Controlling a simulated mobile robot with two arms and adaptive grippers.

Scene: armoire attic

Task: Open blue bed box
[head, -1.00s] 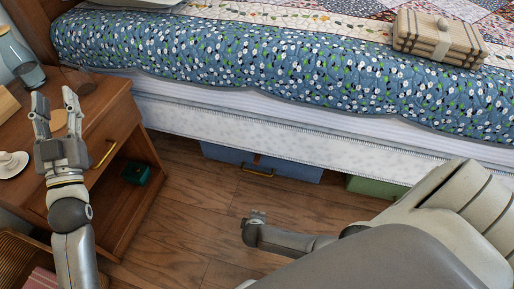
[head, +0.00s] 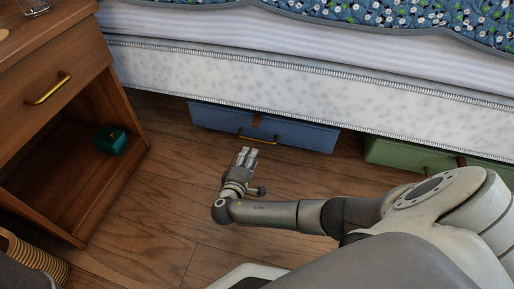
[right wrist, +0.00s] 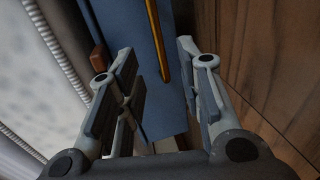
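The blue bed box (head: 300,134) sits on the floor under the bed. A thin gold handle (head: 258,139) and a brown tab (head: 257,121) are on its front. My right gripper (head: 249,151) is just in front of the box, close to the handle. In the right wrist view my right gripper (right wrist: 158,55) is open, and the gold handle (right wrist: 157,40) lies between its fingers, nearer the right one. The blue box front (right wrist: 130,18) fills the space behind them. I cannot tell whether a finger touches the box. My left gripper is out of view.
A green box (head: 400,154) is under the bed to the right. A wooden nightstand (head: 35,60) stands at the left, with a small green box (head: 110,140) on its open shelf. The bed side (head: 200,72) overhangs the box. Floor (head: 165,205) in front is clear.

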